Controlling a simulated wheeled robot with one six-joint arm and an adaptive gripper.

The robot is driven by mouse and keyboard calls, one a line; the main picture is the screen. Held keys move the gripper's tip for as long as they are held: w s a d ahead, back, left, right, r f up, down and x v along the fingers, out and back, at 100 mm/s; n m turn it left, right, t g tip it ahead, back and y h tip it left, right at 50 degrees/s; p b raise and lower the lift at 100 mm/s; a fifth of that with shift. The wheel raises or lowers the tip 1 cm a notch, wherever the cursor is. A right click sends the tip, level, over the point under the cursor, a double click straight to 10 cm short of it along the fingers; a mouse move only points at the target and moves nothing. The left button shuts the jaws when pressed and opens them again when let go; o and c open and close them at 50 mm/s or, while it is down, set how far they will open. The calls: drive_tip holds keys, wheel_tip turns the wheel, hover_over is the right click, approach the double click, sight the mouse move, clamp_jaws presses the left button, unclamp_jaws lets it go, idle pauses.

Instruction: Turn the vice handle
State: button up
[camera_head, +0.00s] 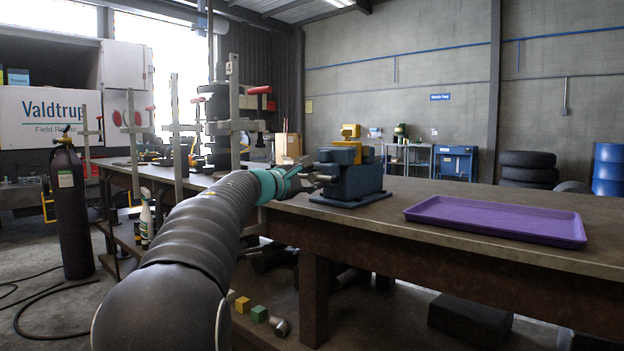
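The blue bench vice (350,182) stands on the workbench at the middle of the view. A yellow part (349,145) sits at the top of the vice. My arm reaches from the lower left up to the vice's left side. My gripper (312,176) is at the vice's left face, around where a handle could be. The handle itself cannot be made out, as the gripper and the teal wrist cover that area. The fingers are small and partly hidden, so I cannot tell whether they are open or shut, or touching the vice.
A purple tray (497,219) lies on the workbench (455,193) to the right of the vice, with bare bench between them. Clamps and a dark stacked assembly stand at the back left. A dark gas cylinder (69,212) stands on the floor at left.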

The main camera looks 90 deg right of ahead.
drive_tip(key=shift+o, duration=1.3)
drive_tip(key=shift+w, duration=0.1)
drive_tip(key=v, duration=1.2)
drive_tip(key=shift+f, duration=0.1)
